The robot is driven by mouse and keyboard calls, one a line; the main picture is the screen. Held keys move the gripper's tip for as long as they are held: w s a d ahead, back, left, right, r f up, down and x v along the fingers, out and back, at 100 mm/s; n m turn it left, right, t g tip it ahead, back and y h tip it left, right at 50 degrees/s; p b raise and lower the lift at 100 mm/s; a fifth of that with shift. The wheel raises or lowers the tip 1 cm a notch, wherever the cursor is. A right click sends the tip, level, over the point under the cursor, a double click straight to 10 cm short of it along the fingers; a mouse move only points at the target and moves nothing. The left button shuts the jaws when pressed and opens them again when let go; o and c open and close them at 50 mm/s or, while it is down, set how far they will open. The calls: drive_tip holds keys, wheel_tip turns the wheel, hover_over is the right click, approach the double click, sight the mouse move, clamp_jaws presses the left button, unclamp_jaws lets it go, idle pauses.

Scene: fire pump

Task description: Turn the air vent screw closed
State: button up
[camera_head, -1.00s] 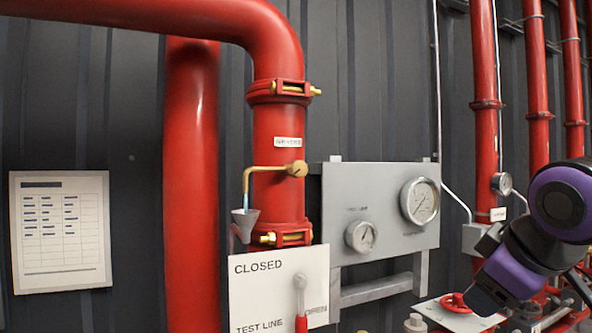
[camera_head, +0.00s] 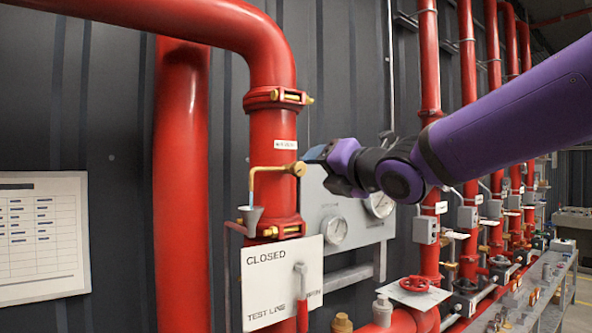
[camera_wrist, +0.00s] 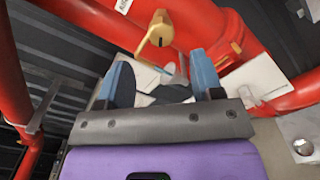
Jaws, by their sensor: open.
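The brass air vent screw (camera_head: 297,169) sits on the front of the thick red pipe (camera_head: 272,150), with a bent brass tube (camera_head: 262,170) running left from it. A thin pale-blue stream shows between the tube's end and a grey funnel (camera_head: 250,216). In the wrist view the brass fitting (camera_wrist: 157,32) lies just beyond my fingertips, with a dark slot on its face. My gripper (camera_wrist: 162,68) is open, with two blue fingers apart and nothing between them touching. In the head view my gripper (camera_head: 318,154) is just right of the screw, apart from it.
A grey gauge panel (camera_head: 312,200) stands behind my wrist, right of the pipe. A white "CLOSED / TEST LINE" plate (camera_head: 275,285) with a red-handled lever (camera_head: 302,310) is below. Several red pipes (camera_head: 468,100) and valves line the right. A paper chart (camera_head: 40,235) hangs left.

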sight(301, 169)
drive_tip(key=x, duration=1)
drive_tip(key=shift+w, duration=0.1)
drive_tip(key=c, duration=0.9)
